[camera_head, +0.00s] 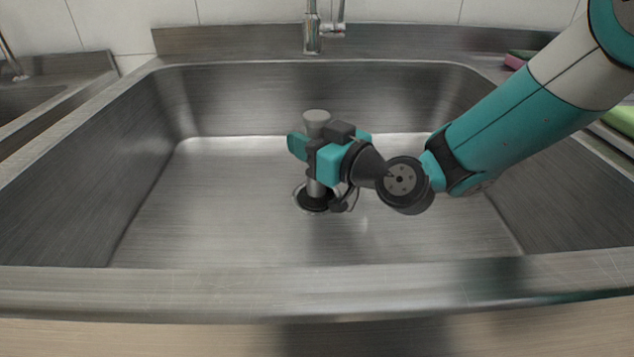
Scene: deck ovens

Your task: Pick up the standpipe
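The standpipe (316,118) is a grey upright tube with a wider, flared top. It stands at the drain (303,198) in the floor of the steel sink (220,215). My gripper (309,158) reaches in from the right, at the standpipe's upper part just below the flared top. A teal finger piece shows to the left of the tube and the teal gripper body to its right. The gripper covers much of the tube's middle. I cannot tell whether the fingers touch the tube or stand apart from it.
A chrome faucet (312,35) stands behind the sink's back rim. Sink walls surround my gripper, and the front rim (200,293) runs across below. The basin floor is otherwise clear.

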